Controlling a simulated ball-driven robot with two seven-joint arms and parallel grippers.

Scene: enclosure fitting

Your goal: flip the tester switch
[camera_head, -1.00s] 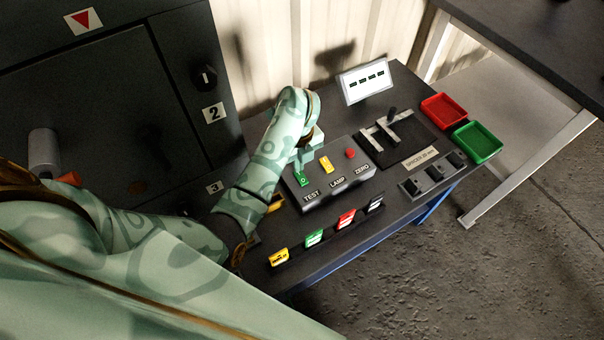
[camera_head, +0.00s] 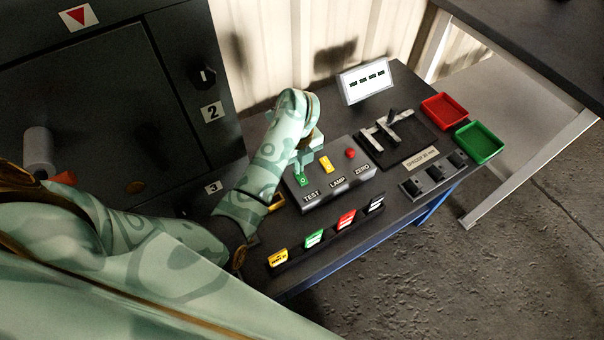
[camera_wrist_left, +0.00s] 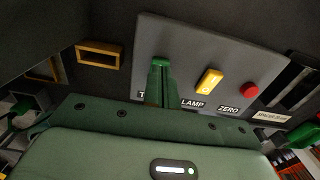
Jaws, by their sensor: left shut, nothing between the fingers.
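The tester box (camera_head: 335,191) is a grey panel on the dark bench, with labels TEST, LAMP and ZERO. The green TEST switch (camera_head: 303,181) sits at its left, a yellow LAMP switch (camera_head: 326,163) in the middle, a red ZERO button (camera_head: 351,153) at the right. My left gripper (camera_head: 302,168) is shut and empty, its fingertips right at the green switch. In the left wrist view the shut fingers (camera_wrist_left: 160,80) cover most of the green switch; whether they touch it I cannot tell. The yellow switch (camera_wrist_left: 209,81) and red button (camera_wrist_left: 249,90) show clear. My right gripper is not in view.
A display (camera_head: 366,82) stands behind the box. A spacer fixture (camera_head: 398,136), a red tray (camera_head: 443,110) and a green tray (camera_head: 478,142) lie to the right. Several coloured tags stand in a rack (camera_head: 327,236) in front. A dark cabinet (camera_head: 110,100) rises at left.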

